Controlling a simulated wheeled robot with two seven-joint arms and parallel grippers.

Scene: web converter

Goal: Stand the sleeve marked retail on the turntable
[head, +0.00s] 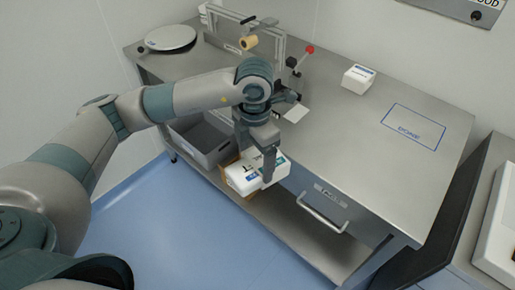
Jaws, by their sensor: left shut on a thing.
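My left gripper (265,162) is shut on a white sleeve (246,181) with small blue and green marks. It holds the sleeve in front of the steel bench's front edge, above the lower shelf. The marking on the held sleeve is too small to read. The turntable (170,38), a round white disc, lies at the far left end of the bench top, and its top is bare. Another white sleeve (358,79) with a blue label stands at the back of the bench; its label is unreadable. My right gripper is not in view.
A steel frame with a tan roll (248,42) and a red-knobbed lever (310,49) stand between the turntable and the bench's middle. A blue-outlined rectangle (413,127) on the right is empty. A grey bin (202,145) sits below. A drawer handle (322,213) sticks out in front.

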